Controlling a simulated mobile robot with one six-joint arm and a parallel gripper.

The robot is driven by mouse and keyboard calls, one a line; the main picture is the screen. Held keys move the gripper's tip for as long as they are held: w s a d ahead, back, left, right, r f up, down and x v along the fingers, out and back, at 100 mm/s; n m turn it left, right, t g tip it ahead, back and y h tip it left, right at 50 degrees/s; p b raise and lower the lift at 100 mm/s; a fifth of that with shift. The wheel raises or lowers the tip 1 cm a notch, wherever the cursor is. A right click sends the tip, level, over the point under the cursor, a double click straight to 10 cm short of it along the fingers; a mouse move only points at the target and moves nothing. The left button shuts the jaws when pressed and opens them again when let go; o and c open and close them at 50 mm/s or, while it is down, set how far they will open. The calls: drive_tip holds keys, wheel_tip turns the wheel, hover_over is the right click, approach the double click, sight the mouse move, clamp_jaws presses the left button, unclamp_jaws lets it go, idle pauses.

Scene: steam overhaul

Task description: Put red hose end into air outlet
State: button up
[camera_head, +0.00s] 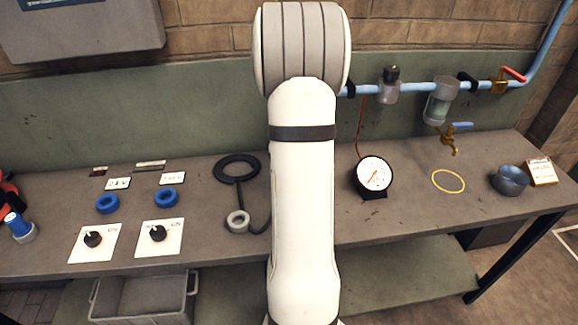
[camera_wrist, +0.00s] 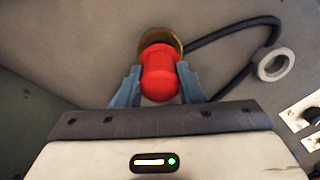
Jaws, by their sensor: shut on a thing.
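In the wrist view, my gripper (camera_wrist: 160,88) is shut on a red rounded piece, the red hose end (camera_wrist: 160,72), with a grey finger on each side. A brass-coloured round rim (camera_wrist: 162,36) shows just beyond the red piece. I cannot tell whether they are joined or only in line. A black hose (camera_wrist: 222,32) curves away to the right from beside the rim. In the head view, my arm hides my gripper and the red end. I cannot tell for sure which thing is the air outlet.
A grey ring (camera_head: 238,221) and black coil (camera_head: 236,168) lie on the workbench (camera_head: 410,215) left of my arm. A round gauge (camera_head: 374,174) stands right of it. A blue pipe (camera_head: 418,88) runs along the back, with a brass tap (camera_head: 449,139). A bowl (camera_head: 509,179) stands far right.

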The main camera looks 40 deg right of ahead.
drive_tip(key=shift+f+b, duration=0.8)
drive_tip(key=shift+f, duration=0.4)
drive_tip(key=o, duration=1.2)
drive_tip(key=shift+c, duration=0.2)
wheel_tip(320, 180, up, 8)
drive_tip(key=shift+f+b, duration=0.1)
drive_tip(key=shift+b, duration=0.2)
drive_tip(key=s+a+r+m+t, duration=0.1)
drive_tip(key=s+a+r, duration=0.2)
drive_tip(key=a, duration=0.9)
drive_tip(key=s+a+r+t, duration=0.1)
drive_tip(key=s+a+r, duration=0.15)
drive_tip(key=a, duration=0.85)
drive_tip(key=s+a+m+t, duration=0.1)
drive_tip(key=s+a, duration=0.5)
drive_tip(key=a, duration=0.1)
drive_tip(key=shift+s+a+f, duration=0.2)
drive_tip(key=shift+s+f, duration=0.1)
drive_tip(key=shift+s, duration=0.1)
